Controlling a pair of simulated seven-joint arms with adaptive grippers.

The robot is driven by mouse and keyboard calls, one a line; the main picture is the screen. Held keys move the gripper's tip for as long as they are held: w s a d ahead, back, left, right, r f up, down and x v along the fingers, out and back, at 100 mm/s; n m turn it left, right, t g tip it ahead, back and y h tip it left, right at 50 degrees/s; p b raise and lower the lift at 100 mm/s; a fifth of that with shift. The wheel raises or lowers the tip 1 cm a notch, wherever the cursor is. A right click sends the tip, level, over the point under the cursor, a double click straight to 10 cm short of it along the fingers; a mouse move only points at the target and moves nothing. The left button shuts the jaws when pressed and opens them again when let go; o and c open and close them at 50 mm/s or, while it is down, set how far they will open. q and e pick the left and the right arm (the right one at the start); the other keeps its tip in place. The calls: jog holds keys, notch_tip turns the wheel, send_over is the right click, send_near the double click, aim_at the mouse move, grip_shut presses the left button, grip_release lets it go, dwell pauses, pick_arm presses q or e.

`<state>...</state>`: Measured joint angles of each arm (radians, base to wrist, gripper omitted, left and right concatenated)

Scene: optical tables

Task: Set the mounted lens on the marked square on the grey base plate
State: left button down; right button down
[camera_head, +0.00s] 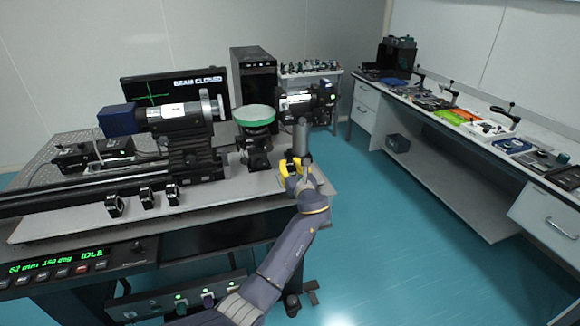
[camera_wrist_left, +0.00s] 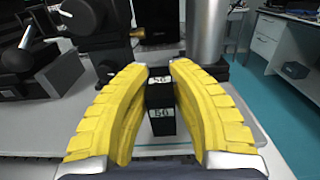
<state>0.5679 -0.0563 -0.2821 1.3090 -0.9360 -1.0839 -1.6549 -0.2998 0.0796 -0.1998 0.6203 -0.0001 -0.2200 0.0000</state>
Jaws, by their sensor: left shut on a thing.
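My left gripper (camera_head: 293,167) has yellow fingers and is over the right end of the optical table. In the left wrist view its fingers (camera_wrist_left: 160,72) are closed on a black block marked 50 (camera_wrist_left: 160,122), which appears to be the mounted lens. No glass of it shows, and in the head view the fingers hide it. The grey base plate (camera_head: 225,203) lies on the table under the instruments. I cannot make out the marked square in either view. My right gripper is not in view.
A grey metal post (camera_head: 300,138) stands close behind my left gripper. A green-topped stage (camera_head: 255,116) and a laser-like tube (camera_head: 175,116) stand to the left. Several black ring mounts (camera_head: 145,197) stand near the front edge. A side bench (camera_head: 450,125) is at right, beyond open floor.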

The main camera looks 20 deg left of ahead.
pick_arm(q)
jog(key=c, duration=1.7)
grip_release()
jog(key=shift+f, duration=0.15)
jog(key=o, duration=0.5)
jog(key=shift+c, duration=0.2)
